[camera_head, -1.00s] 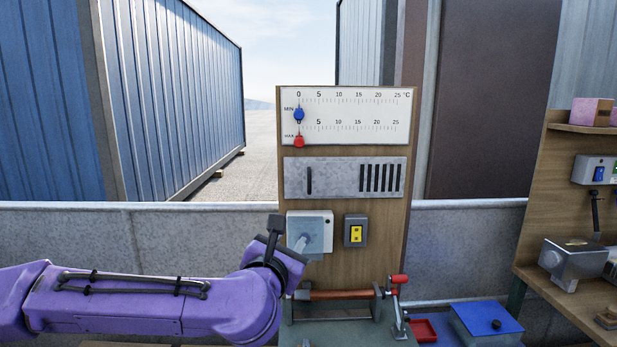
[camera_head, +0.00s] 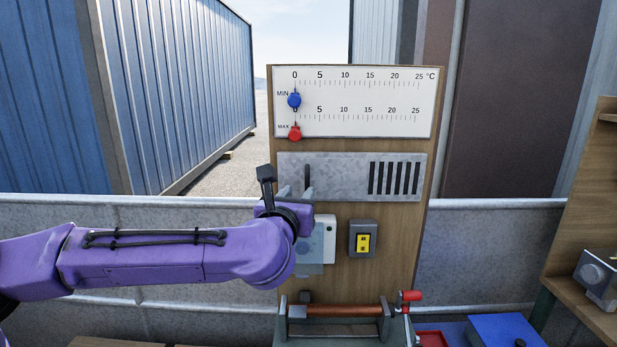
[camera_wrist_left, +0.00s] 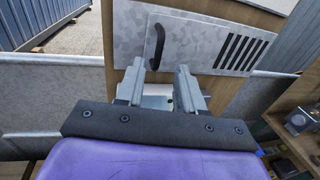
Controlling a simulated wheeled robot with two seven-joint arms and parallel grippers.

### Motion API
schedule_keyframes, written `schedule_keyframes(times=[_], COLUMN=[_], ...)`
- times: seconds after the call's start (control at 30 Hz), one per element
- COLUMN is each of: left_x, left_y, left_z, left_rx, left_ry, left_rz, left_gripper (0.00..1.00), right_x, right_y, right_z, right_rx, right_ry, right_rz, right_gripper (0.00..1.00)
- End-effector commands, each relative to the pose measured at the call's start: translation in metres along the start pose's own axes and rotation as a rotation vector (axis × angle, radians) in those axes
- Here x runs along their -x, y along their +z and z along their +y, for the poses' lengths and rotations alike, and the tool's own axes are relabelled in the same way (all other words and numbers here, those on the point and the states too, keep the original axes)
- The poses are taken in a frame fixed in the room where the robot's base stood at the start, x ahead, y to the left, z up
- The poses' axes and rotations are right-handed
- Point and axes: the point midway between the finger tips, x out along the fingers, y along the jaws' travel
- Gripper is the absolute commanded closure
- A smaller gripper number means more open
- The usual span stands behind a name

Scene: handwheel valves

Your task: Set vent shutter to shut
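The vent shutter (camera_head: 340,177) is a mottled grey metal plate on the upright wooden panel. Its black vertical handle (camera_head: 307,176) is near the left end, and a row of dark slots (camera_head: 395,178) shows at the right end. The shutter also shows in the left wrist view (camera_wrist_left: 195,45), with the curved handle (camera_wrist_left: 155,47) just beyond the fingertips. My left gripper (camera_head: 297,189) is in front of the handle with its fingers apart and nothing between them. In the wrist view the fingers (camera_wrist_left: 158,74) lie below the handle. My right gripper is not in view.
Above the shutter is a temperature scale (camera_head: 370,100) with blue and red sliders. Below are a grey box with a yellow switch (camera_head: 362,239) and a white box (camera_head: 325,240) partly behind my arm. A red-handled clamp (camera_head: 410,296) stands at the panel's foot.

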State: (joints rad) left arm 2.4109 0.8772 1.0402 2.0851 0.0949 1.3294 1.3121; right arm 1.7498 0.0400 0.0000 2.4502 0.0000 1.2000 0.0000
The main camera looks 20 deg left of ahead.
Motion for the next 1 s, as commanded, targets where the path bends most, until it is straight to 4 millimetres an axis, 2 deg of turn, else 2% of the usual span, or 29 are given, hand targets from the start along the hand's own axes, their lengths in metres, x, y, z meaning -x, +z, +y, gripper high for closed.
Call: schedule_keyframes(times=[0.03, 0.2, 0.3, 0.43, 0.67, 0.7, 0.77, 0.8, 1.0], left_x=[-0.012, -0.05, -0.066, -0.077, -0.078, -0.078, -0.078, -0.078, -0.078], left_y=[0.005, 0.004, 0.003, 0.001, 0.0, 0.0, 0.0, 0.0, 0.0], left_z=[0.0, 0.001, -0.001, -0.001, -0.001, -0.001, 0.0, 0.0, 0.0], left_rx=[-0.001, -0.001, -0.002, -0.001, -0.001, -0.001, -0.001, -0.001, -0.001], left_ry=[0.002, 0.002, 0.0, 0.0, -0.001, -0.001, -0.001, -0.001, 0.0], left_rz=[0.004, 0.004, 0.002, 0.002, 0.001, 0.001, 0.001, 0.001, 0.001], left_gripper=[0.63, 0.63, 0.63, 0.63, 0.63, 0.66, 0.85, 0.98, 1.0], right_x=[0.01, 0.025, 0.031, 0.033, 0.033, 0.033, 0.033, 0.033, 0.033], right_y=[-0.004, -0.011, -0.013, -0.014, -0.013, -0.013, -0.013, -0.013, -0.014], right_z=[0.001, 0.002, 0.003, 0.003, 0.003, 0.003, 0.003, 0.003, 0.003], right_rx=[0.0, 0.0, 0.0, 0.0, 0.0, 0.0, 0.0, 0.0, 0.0], right_ry=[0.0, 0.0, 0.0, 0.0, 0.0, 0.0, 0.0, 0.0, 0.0], right_rz=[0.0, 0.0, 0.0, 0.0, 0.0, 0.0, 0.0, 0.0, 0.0], right_gripper=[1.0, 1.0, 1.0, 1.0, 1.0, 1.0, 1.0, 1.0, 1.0])
